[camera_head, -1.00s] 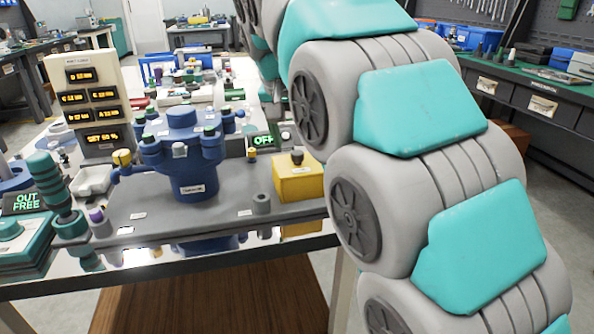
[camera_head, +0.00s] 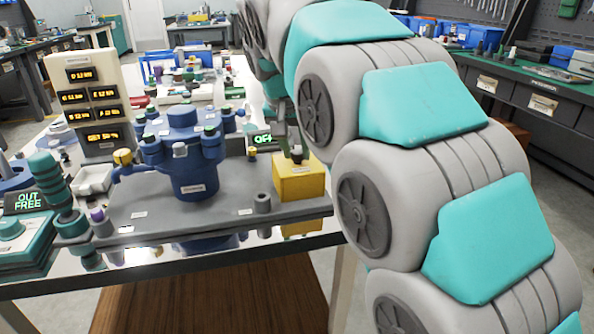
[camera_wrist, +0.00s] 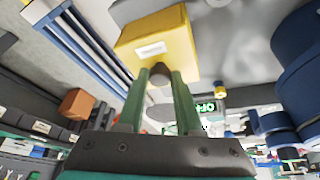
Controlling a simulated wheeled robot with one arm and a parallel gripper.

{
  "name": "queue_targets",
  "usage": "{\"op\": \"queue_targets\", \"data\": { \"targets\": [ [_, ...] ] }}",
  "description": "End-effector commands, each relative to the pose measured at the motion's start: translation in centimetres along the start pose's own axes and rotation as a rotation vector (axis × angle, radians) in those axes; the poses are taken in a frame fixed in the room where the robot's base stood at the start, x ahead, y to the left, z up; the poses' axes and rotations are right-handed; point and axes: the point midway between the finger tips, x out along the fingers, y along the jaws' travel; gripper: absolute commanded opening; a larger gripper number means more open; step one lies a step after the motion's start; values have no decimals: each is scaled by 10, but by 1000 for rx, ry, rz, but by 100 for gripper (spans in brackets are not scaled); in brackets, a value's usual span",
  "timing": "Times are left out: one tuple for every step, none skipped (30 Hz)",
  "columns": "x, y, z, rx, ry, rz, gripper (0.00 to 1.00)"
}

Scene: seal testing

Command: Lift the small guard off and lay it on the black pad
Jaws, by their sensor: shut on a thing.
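The small guard appears to be the yellow box (camera_head: 298,184) with a white label and a dark knob (camera_head: 297,153) on top. It sits at the right end of the grey base plate (camera_head: 225,214). It also shows in the wrist view (camera_wrist: 170,36). My gripper (camera_head: 291,147) is above the box, with its green fingers on either side of the knob. In the wrist view my gripper (camera_wrist: 160,75) is shut on the knob. The box looks level and in its place. I cannot make out the black pad for sure.
A blue valve body (camera_head: 190,155) stands on the plate left of the box. A small grey cylinder (camera_head: 263,203) stands close to the box's left side. A display reading OFF (camera_head: 261,138) is behind. A panel of readouts (camera_head: 92,100) stands back left.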

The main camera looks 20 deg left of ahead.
Motion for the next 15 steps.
{"op": "queue_targets", "data": {
  "targets": [
    [0, 0, 0, 0, 0, 0, 12],
    [0, 0, 0, 0, 0, 0, 9],
    [0, 0, 0, 0, 0, 0, 4],
    [0, 0, 0, 0, 0, 0, 1],
    [0, 0, 0, 0, 0, 0, 0],
    [0, 0, 0, 0, 0, 0, 0],
    [0, 0, 0, 0, 0, 0, 0],
    [0, 0, 0, 0, 0, 0, 0],
    [0, 0, 0, 0, 0, 0, 0],
    [0, 0, 0, 0, 0, 0, 0],
    [0, 0, 0, 0, 0, 0, 0],
    [0, 0, 0, 0, 0, 0, 0],
    [0, 0, 0, 0, 0, 0, 0],
    [0, 0, 0, 0, 0, 0, 0],
    [0, 0, 0, 0, 0, 0, 0]
  ]
}}
